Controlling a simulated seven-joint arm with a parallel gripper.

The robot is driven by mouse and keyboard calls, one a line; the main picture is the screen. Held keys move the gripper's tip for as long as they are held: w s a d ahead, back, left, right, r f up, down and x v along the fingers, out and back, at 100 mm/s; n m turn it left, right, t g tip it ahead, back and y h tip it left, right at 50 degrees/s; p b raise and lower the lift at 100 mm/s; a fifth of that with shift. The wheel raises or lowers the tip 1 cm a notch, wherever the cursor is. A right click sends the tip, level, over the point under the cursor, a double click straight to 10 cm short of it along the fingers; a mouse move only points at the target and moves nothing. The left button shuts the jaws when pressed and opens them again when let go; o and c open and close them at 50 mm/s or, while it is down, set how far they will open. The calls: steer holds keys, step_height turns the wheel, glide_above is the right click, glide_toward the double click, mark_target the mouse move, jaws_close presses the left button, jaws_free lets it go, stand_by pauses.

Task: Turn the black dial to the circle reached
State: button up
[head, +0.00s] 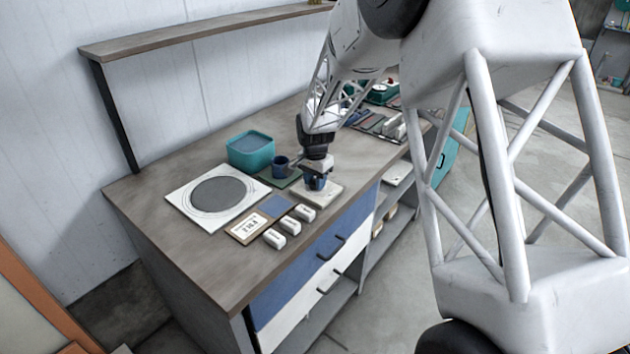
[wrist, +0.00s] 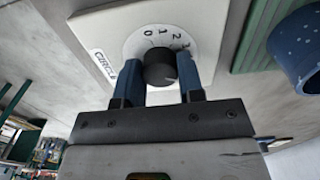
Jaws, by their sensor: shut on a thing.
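The black dial (wrist: 160,68) stands on a pale panel (wrist: 205,14) with a round white scale marked 0, 1, 2 and 3. A label (wrist: 103,66) on the panel appears to read CIRCLE. My gripper (wrist: 160,80) has its two blue fingers on either side of the dial and is shut on it. I cannot make out where the dial points. In the head view my gripper (head: 316,182) is low over the panel (head: 325,195) and hides the dial. A white board (head: 177,196) bears a grey disc (head: 219,191) with thin circles around it.
A teal tub (head: 251,151) and a blue speckled cup (head: 280,167) on a green mat (head: 290,183) stand close to my gripper. A card (head: 247,226), a blue square (head: 275,206) and small white blocks (head: 290,226) lie near the front edge.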

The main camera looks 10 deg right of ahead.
stand_by(0.3)
steer(key=o, duration=0.9)
steer(key=shift+r, duration=0.1)
steer(key=shift+r, duration=3.85)
